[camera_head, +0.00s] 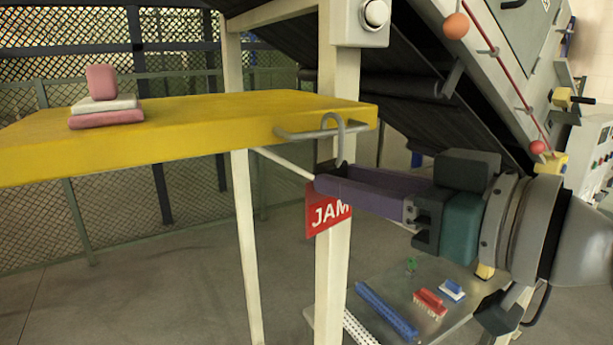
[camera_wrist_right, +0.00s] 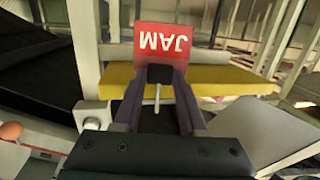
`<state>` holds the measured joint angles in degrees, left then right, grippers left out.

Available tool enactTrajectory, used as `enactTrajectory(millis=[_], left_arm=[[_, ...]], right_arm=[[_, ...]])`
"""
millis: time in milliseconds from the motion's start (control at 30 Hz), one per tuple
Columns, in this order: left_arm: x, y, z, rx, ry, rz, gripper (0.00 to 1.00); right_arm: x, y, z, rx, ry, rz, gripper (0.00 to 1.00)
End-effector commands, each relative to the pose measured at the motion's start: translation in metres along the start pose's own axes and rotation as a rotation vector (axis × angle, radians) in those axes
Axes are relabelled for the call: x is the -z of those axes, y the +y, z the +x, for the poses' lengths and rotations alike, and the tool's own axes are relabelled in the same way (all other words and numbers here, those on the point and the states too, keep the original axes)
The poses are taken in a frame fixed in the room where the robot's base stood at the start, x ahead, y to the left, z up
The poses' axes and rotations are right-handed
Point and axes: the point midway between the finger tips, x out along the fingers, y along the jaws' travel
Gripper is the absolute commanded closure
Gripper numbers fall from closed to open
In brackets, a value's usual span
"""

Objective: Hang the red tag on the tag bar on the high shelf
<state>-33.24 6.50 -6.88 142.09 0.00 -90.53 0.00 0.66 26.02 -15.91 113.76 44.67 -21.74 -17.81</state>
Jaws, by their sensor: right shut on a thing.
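The red tag (camera_head: 327,213), lettered JAM, hangs below the fingertips of my right gripper (camera_head: 330,180), with a grey hook (camera_head: 333,118) rising above them. The purple fingers are shut on the tag's dark upper part. The tag bar (camera_head: 300,135) is a grey rod along the edge of the yellow high shelf (camera_head: 190,117). The hook's top shows above the bar, overlapping it in the picture; I cannot tell whether it goes around the bar or stands in front. In the right wrist view the tag (camera_wrist_right: 162,42) appears upside down beyond the fingers. My left gripper is not in view.
A cream post (camera_head: 333,270) stands behind the tag. A sloping dark conveyor and grey machine fill the right.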

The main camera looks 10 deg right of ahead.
Motion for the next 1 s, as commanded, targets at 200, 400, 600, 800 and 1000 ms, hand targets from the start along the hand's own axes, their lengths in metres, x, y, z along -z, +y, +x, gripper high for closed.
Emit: enactTrajectory(millis=[200, 400, 600, 800, 1000], left_arm=[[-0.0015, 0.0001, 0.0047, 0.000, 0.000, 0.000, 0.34], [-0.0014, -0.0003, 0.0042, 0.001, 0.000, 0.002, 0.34], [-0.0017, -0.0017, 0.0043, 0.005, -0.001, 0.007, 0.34], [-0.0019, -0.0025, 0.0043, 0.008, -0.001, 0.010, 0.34], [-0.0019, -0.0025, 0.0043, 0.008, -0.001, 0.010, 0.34]], right_arm=[[-0.0052, 0.0002, 0.0005, 0.000, 0.001, -0.001, 1.00], [-0.0047, 0.0002, 0.0005, 0.000, 0.001, -0.001, 0.54], [-0.0047, 0.0002, 0.0005, 0.000, 0.001, -0.001, 0.31], [-0.0048, 0.0001, 0.0005, 0.000, 0.001, -0.001, 0.24], [-0.0050, 0.0001, 0.0004, 0.000, 0.000, -0.001, 0.06]])
